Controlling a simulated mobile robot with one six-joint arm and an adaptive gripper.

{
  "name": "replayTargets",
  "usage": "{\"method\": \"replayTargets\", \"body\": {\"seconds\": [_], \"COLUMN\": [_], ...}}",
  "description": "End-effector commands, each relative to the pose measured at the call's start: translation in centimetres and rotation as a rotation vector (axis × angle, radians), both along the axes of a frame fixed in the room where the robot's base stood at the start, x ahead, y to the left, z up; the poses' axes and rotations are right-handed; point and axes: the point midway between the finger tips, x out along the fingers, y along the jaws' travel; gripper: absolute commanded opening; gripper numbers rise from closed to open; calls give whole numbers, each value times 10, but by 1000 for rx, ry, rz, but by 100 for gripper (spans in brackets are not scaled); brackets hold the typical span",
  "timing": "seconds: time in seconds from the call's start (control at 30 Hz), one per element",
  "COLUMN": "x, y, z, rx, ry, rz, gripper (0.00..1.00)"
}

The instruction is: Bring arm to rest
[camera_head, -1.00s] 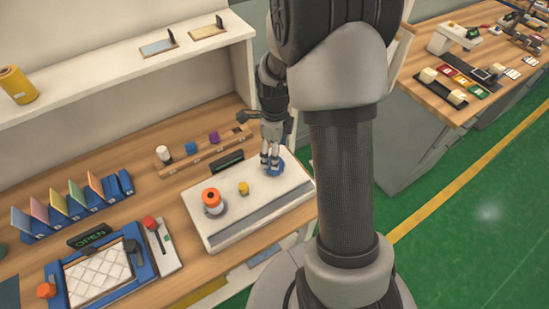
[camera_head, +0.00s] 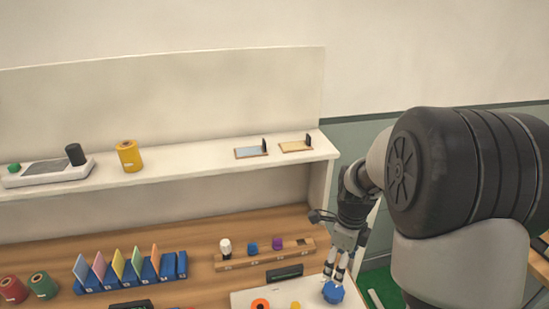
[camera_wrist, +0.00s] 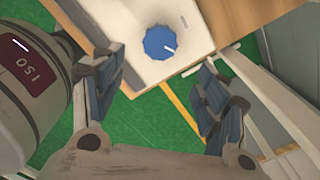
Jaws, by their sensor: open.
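My gripper (camera_head: 340,272) points down above the right end of a pale panel (camera_head: 245,299) on the wooden bench, close to a blue knob (camera_head: 333,292). In the wrist view my gripper (camera_wrist: 160,97) has its fingers spread wide with nothing between them. The blue knob (camera_wrist: 160,43), with a white mark, lies beyond the fingertips on the panel, apart from them. Most of the panel is cut off by the lower edge of the head view.
A wooden rack (camera_head: 265,255) with small knobs stands left of my gripper. Coloured cards in blue holders (camera_head: 130,272) and rolls (camera_head: 42,285) are farther left. A shelf (camera_head: 200,175) runs above the bench. Green floor (camera_wrist: 160,125) shows beyond the bench edge.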

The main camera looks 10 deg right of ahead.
Motion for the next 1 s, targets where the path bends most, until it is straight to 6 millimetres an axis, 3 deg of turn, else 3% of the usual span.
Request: {"method": "replayTargets", "body": {"seconds": [0.13, 0.27, 0.4, 0.53, 0.8, 1.0], "x": [-7, -27, -63, -102, -173, -194], "y": [11, 35, 63, 86, 116, 123], "z": [22, 62, 100, 125, 139, 137], "rx": [-11, -45, -107, -187, -389, -472], "ry": [-31, -85, -142, -182, -208, -199], "rz": [149, 480, 919, 1326, 2048, 2284], "gripper": [67, 67, 67, 67, 67, 67]}}
